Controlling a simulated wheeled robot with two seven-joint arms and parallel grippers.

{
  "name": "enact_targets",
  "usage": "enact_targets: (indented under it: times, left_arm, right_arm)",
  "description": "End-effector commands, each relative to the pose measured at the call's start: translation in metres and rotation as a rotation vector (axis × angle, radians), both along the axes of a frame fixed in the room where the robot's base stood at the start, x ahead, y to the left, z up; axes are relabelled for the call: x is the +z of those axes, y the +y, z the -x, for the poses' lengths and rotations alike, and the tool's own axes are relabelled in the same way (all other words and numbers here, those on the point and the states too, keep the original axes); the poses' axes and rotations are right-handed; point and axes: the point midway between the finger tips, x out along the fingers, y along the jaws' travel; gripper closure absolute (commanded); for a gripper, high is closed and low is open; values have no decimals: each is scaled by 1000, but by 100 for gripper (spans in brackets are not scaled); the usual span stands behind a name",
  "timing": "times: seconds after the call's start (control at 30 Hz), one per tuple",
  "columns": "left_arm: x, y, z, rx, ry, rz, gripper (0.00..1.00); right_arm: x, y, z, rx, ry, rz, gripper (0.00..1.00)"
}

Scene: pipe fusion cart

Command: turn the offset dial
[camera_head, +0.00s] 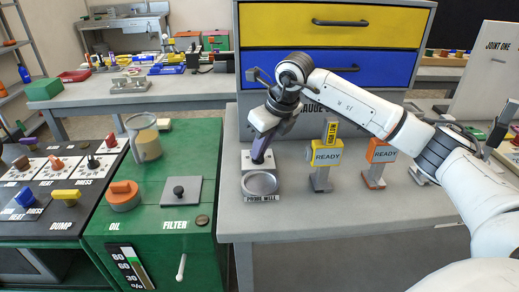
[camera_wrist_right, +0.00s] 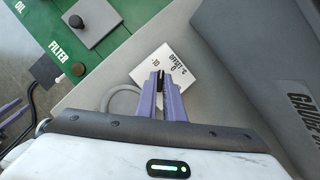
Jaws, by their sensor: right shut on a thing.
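The offset dial's white plate (camera_wrist_right: 182,70) carries the marks "OFFSET %", "0" and "-10" in the right wrist view. My right gripper (camera_wrist_right: 161,82) has its purple fingers closed on a small dark knob at this plate. The fingers hide most of the knob, so its exact setting cannot be read. In the head view my right gripper (camera_head: 259,158) points down at the dial, just behind the probe well (camera_head: 261,184). Purple bars (camera_wrist_right: 11,107) at the left edge of the wrist view may be my left gripper; its jaws are unclear.
A drawer cabinet (camera_head: 335,60) rises behind. The green cart (camera_head: 150,216) with its filter knob stands left. The table front is clear.

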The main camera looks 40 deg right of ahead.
Motion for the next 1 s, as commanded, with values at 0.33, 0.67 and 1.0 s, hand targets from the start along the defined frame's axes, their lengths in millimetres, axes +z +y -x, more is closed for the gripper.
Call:
enact_targets:
  times: [0.33, 0.67, 1.0]
  left_arm:
    - [5, 1, -1, 5, -5, 2, 69]
    - [5, 4, -1, 10, -5, 0, 69]
    - [4, 4, -1, 9, -3, 0, 69]
  right_arm:
    - [2, -2, -2, 227, -5, -1, 100]
    - [2, -3, -2, 319, -5, 0, 100]
    - [2, -3, -2, 327, -5, 0, 100]
